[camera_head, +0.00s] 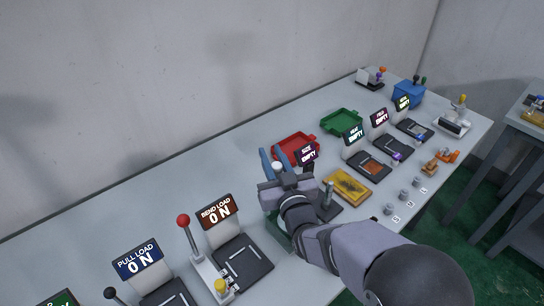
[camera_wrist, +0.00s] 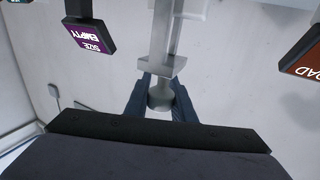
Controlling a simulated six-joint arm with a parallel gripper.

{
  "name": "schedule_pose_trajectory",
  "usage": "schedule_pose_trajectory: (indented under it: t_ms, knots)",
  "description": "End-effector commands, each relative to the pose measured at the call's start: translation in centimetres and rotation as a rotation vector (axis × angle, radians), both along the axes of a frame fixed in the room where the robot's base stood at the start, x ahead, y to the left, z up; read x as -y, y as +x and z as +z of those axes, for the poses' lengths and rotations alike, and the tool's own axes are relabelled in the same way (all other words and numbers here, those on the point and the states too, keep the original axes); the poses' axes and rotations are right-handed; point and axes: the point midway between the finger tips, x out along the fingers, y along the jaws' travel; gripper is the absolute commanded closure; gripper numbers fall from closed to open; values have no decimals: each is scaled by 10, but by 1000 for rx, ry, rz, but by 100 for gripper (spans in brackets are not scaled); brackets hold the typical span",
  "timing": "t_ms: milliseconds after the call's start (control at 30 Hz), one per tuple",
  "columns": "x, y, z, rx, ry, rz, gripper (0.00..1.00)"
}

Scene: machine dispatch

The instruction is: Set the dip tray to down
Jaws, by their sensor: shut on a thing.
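My gripper (camera_head: 276,168) is above the table, between the BEND LOAD station and the SIZE sign. In the wrist view its two dark blue fingers (camera_wrist: 160,103) close on a round grey knob (camera_wrist: 160,93). The knob is at the end of a pale bar (camera_wrist: 160,40) with a small block on it. In the head view the pale knob (camera_head: 277,167) shows between the fingertips. A dark green box (camera_head: 281,234) stands below the gripper, mostly hidden by my arm. No part is labelled as the dip tray, and I cannot tell its height.
The BEND LOAD station (camera_head: 241,257) with a red-knobbed lever (camera_head: 184,221) stands left of my arm. A red tray (camera_head: 292,146), a green tray (camera_head: 342,121) and a yellow tray (camera_head: 333,194) lie to the right. Several signed stations stand beyond. The table's back left is clear.

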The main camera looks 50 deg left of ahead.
Motion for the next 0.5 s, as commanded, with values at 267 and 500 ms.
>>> schedule_pose_trajectory:
  t_ms: [267,500]
  knots:
    - [0,0,1,0,0,0,58]
    - [0,0,1,0,0,0,58]
